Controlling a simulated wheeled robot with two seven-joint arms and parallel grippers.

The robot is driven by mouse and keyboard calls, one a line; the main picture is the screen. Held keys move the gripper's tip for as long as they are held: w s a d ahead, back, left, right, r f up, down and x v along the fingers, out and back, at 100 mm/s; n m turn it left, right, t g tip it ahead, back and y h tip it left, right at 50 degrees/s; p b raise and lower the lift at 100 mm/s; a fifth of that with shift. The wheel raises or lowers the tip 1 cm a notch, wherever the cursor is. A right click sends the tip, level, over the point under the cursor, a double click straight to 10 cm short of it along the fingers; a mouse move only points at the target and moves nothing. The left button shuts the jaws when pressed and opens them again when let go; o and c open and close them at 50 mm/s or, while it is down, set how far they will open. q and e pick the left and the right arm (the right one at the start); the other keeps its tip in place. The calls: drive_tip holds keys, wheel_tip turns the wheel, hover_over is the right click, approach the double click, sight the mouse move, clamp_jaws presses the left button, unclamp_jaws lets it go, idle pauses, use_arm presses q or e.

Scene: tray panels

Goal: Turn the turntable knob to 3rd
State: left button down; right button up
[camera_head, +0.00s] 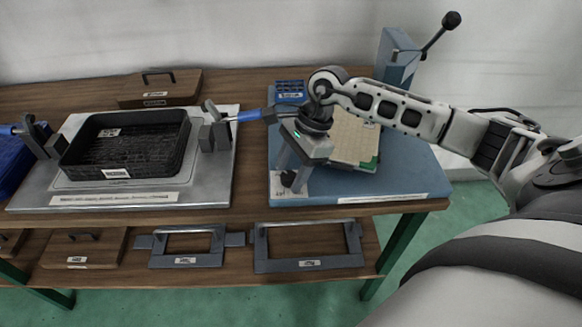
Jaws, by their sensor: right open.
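The turntable stands on the blue base plate (400,185) at the right of the table and carries a beige gridded panel (352,138) with a green corner. A small black knob (288,179) sits near the base plate's front left corner, beside a white label. My right gripper (291,174) reaches in from the right and points down at the knob, with its fingers apart. It is open, and I cannot tell whether its fingers touch the knob. The gripper body hides part of the panel and base. The knob's setting is too small to read. My left gripper is not in view.
A black tray (115,172) sits on a metal plate at the left, with blue-handled clamps (215,135) at its sides. A blue post with a black-knobbed lever (398,55) stands behind the base plate. Grey frames (308,264) lie on the lower shelf.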

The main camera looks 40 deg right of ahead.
drive_tip(key=shift+f, duration=0.1)
drive_tip(key=c, duration=1)
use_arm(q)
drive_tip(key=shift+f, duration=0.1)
use_arm(e)
drive_tip(key=shift+o, duration=0.2)
drive_tip(key=shift+m, duration=0.3)
